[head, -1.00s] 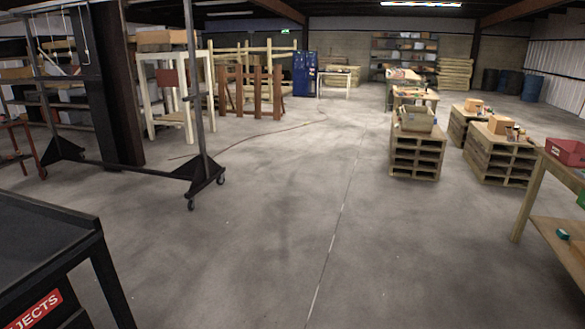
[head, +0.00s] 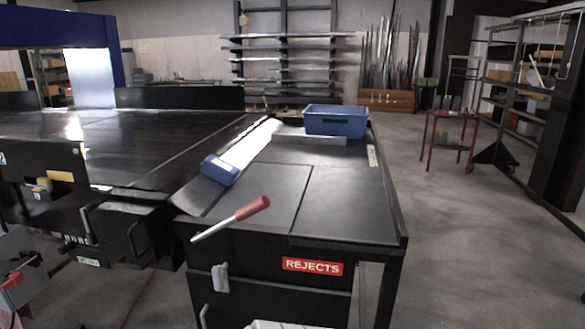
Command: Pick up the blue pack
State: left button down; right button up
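A small blue pack (head: 219,170) lies in the head view left of the middle. It rests tilted at the lower end of a pale sloping chute, beside the black rejects table (head: 345,205). A larger open blue bin (head: 336,120) stands at the far end of that table. Neither of my grippers shows in the view, so nothing is seen touching the pack.
A lever with a red grip (head: 252,208) sticks up at the table's near left corner, close to the pack. A dark conveyor (head: 130,150) runs at the left. A red stand (head: 450,135) is at the back right. The floor right of the table is clear.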

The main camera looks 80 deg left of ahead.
aim_at(214, 167)
jog(key=u, duration=1.9)
